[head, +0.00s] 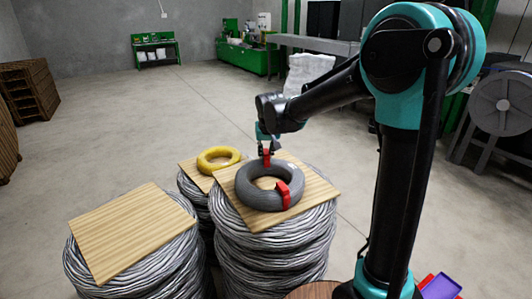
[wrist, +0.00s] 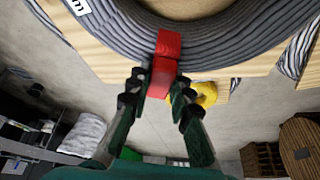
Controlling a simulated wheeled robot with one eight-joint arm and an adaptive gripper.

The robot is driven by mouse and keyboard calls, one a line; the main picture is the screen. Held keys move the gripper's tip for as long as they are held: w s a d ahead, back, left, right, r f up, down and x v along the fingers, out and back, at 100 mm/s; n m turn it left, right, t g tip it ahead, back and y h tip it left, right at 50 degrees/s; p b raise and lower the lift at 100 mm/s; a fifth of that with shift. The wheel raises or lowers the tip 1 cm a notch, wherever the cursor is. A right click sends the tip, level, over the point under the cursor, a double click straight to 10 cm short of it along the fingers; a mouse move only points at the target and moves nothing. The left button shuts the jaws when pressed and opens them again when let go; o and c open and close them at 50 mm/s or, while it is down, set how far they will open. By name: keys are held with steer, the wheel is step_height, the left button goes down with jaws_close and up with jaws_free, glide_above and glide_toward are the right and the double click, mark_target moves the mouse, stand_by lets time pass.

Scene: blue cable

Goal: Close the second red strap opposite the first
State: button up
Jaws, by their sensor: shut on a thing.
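A grey cable coil (head: 243,190) lies flat on a wooden board (head: 318,187) on a stack of wire coils. The first red strap (head: 284,194) wraps the coil's near right side. The second red strap (head: 267,158) is at the far side, roughly opposite. My gripper (head: 265,149) reaches down to it from behind. In the wrist view my gripper (wrist: 159,92) has its fingers on both sides of the red strap (wrist: 166,62), shut on its outer part. The strap's upper part lies over the coil's outer edge. Whether its ends meet underneath is hidden.
A yellow coil (head: 219,158) lies on another board behind and to the left. A bare board (head: 130,228) on a wire stack stands at the front left. The floor behind the stacks is clear. A cable reel (head: 502,104) stands at the right.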

steer(key=o, duration=0.5)
steer(key=shift+c, duration=0.2)
steer(key=shift+o, duration=0.4)
steer(key=o, duration=0.5)
steer(key=shift+r, duration=3.5)
steer(key=shift+s, duration=0.1)
